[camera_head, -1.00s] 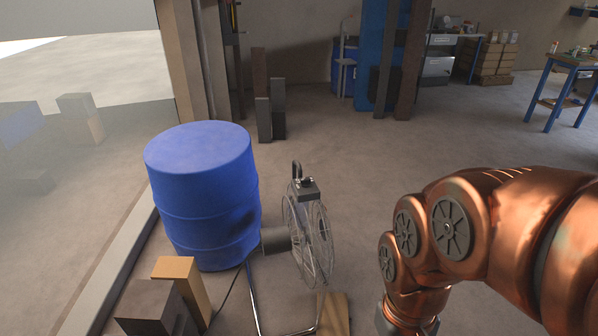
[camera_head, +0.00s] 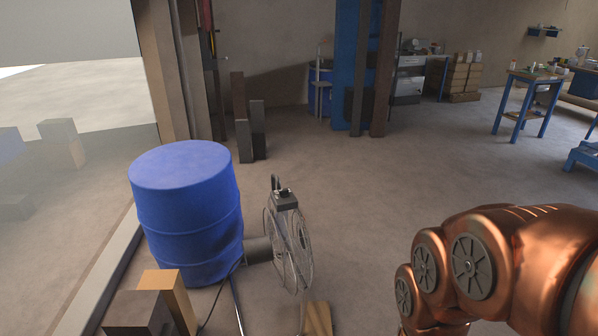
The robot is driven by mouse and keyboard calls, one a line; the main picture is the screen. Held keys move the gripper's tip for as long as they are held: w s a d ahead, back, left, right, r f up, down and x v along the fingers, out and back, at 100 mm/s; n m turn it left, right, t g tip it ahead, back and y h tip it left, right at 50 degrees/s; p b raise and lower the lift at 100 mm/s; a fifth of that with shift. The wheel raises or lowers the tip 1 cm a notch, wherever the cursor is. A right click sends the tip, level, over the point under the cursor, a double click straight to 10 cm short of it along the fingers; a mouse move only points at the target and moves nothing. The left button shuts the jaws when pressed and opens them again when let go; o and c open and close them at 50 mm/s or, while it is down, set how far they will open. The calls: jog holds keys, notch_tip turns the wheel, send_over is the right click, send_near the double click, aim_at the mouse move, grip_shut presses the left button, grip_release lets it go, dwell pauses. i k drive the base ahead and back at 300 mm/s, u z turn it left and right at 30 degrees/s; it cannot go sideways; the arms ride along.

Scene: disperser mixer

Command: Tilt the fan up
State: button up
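The fan (camera_head: 289,245) stands on the floor just right of the blue barrel, at the lower middle of the head view. It has a round wire cage seen nearly edge-on, a dark motor housing (camera_head: 258,250) on its left side and a dark box with a handle (camera_head: 284,199) on top. The cage looks close to upright. Its metal stand runs down out of the bottom of the picture. My copper-coloured arm comes in at the lower right, apart from the fan. My gripper is below the picture's edge and does not show.
The blue barrel (camera_head: 187,212) stands close behind the fan's motor side. Wooden blocks (camera_head: 168,296) stand at the lower left, and a wooden piece (camera_head: 318,319) lies by the fan's base. A blue-legged table (camera_head: 527,100) is far right. The floor behind the fan is clear.

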aim_at(259, 250)
jog(key=z, duration=0.15)
jog(key=i, duration=1.5)
jog(key=u, duration=0.6)
